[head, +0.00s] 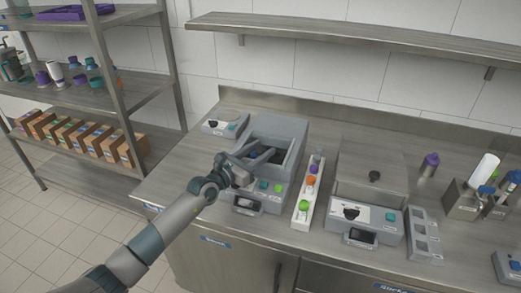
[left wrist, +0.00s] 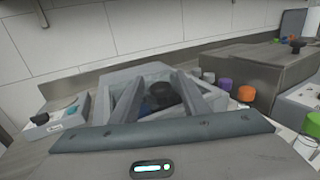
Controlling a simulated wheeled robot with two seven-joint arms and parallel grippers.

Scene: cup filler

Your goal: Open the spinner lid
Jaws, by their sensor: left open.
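The spinner (head: 292,133) is a grey box-shaped machine on the steel counter, left of centre in the head view. Its top has a recess with a dark inside, and its front carries a small screen and green buttons. In the left wrist view a round black knob (left wrist: 160,93) shows in the recess, between my fingers. I cannot tell from here how the lid sits. My left gripper (head: 243,168) is open and empty over the front left part of the spinner. Its arm hides part of the machine's left side. My right gripper is not in view.
A white rack with coloured caps (head: 303,209) stands close on the spinner's right. A second grey machine with a black knob (head: 374,176) is farther right. A small device (head: 225,123) sits behind left. A wall shelf (head: 350,33) runs above; bare counter lies left of the spinner.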

